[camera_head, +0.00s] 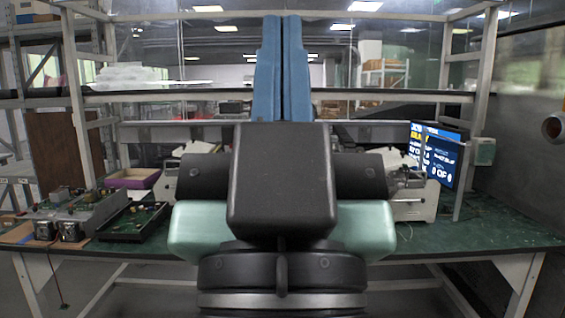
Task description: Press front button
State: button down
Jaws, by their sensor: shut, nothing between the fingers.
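My gripper (282,18) stands upright in the middle of the head view. Its two long blue fingers point up and lie side by side, shut, with nothing between them. Its dark body covers the middle of the workbench. I cannot make out a front button; that part of the scene may be hidden behind my gripper. White equipment (413,200) shows partly to the right of my gripper on the bench, and its middle is hidden.
The green workbench (490,228) spans the view, with bare room at right. Circuit-board units (75,212), a black tray (133,221) and a pink bin (132,178) stand at left. A lit screen (442,160) stands at right. Shelf posts rise on both sides.

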notch_tip(320, 180, up, 18)
jog(key=p, duration=1.5)
jog(key=shift+f, duration=0.25)
